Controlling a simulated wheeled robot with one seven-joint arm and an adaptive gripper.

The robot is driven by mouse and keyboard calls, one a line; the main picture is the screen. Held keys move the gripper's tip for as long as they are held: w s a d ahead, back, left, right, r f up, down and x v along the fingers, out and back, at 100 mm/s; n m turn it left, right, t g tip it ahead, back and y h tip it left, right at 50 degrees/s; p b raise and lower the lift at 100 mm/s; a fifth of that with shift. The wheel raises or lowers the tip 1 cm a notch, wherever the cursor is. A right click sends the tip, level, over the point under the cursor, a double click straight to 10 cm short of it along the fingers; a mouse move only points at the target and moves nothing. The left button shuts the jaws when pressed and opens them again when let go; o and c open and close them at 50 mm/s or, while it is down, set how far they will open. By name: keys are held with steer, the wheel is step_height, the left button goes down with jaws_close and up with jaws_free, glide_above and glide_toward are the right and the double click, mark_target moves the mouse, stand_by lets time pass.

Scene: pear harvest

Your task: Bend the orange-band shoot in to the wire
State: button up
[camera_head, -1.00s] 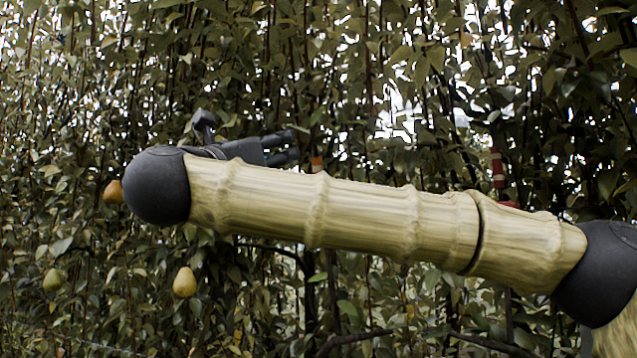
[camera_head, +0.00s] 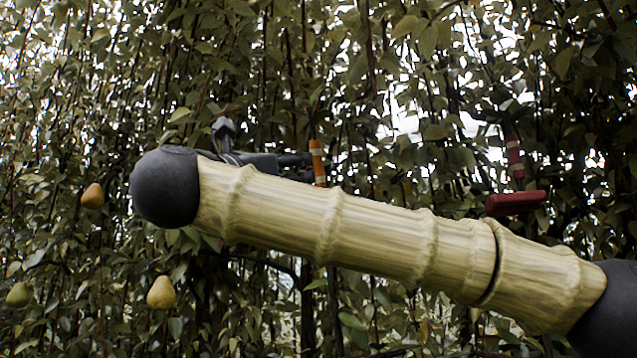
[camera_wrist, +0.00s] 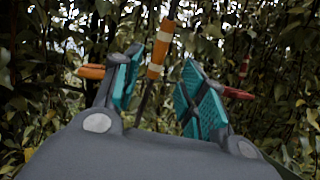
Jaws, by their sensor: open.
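The shoot with the orange band (camera_head: 318,163) stands nearly upright in the head view, just beyond the tip of my gripper (camera_head: 298,159); its lower part is hidden behind my arm. In the wrist view the orange and white band (camera_wrist: 158,54) shows in the gap between the two teal-padded fingers of my gripper (camera_wrist: 161,72), leaning slightly. The fingers are apart and hold nothing. I cannot tell how deep the shoot sits between them. The wire cannot be made out.
A red block (camera_head: 515,203) sits below a red-banded shoot (camera_head: 514,156) at right. An orange piece (camera_wrist: 90,72) shows left of the fingers in the wrist view. Pears, one of them yellow (camera_head: 161,292), hang at left. Dense leaves and thin stems fill the background.

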mark_target(315, 164)
steer(key=p+x, duration=0.2)
steer(key=x, duration=0.2)
steer(key=p+x, duration=0.3)
steer(key=x, duration=0.2)
steer(key=shift+r+p, duration=0.25)
steer(key=shift+p, duration=0.05)
steer(key=shift+w+d+r+p, duration=0.15)
steer(key=shift+w+d+p, duration=0.2)
steer(key=shift+w, duration=0.3)
jaws_close()
